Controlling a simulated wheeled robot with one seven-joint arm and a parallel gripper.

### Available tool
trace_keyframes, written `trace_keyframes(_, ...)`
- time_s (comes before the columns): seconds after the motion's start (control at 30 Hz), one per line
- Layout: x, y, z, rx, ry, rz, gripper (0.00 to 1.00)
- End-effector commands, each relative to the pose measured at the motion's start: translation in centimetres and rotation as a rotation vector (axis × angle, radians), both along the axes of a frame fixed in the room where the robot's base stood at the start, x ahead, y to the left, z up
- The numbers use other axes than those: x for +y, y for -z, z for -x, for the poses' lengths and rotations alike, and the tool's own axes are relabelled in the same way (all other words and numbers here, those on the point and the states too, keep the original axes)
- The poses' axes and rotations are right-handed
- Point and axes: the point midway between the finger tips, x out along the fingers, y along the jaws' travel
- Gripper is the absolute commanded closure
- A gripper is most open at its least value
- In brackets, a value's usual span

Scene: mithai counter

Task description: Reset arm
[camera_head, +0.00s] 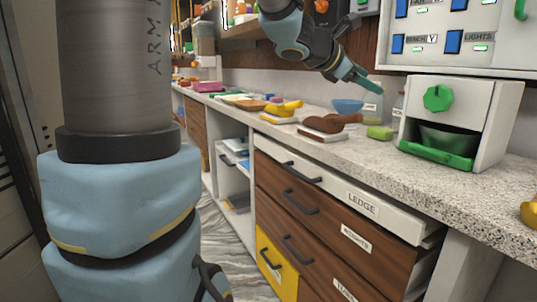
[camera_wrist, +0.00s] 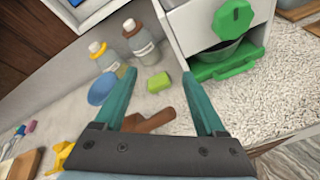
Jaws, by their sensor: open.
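My gripper (camera_head: 366,80) is raised above the counter, left of the white dispenser box. In the wrist view my gripper (camera_wrist: 160,90) shows two teal fingers spread apart with nothing between them in its grasp. Below and beyond the fingers are a green block (camera_wrist: 158,82), a brown item (camera_wrist: 150,122) and a blue bowl (camera_wrist: 102,88), all apart from the fingers as far as I can tell. In the head view the blue bowl (camera_head: 347,105) and the green block (camera_head: 380,132) rest on the counter.
The white box (camera_head: 486,112) with a green knob and green tray stands at right on the speckled counter (camera_head: 420,185). Bottles (camera_wrist: 138,38) stand behind the bowl. Yellow bananas (camera_head: 285,107) and brown items (camera_head: 325,124) lie leftward. A switch panel (camera_head: 460,35) hangs above; drawers are below.

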Motion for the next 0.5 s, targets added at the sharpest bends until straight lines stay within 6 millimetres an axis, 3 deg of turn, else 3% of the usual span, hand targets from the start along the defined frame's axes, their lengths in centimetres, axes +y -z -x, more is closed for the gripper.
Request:
trace_keyframes(0.17,6.2,9.6,1.5,-0.127,0.133,-0.412,0.28)
trace_keyframes(0.3,12.4,16.6,3.7,-0.235,0.327,-0.752,0.28)
trace_keyframes(0.5,20.9,23.5,7.4,-0.369,0.677,-1.127,0.28)
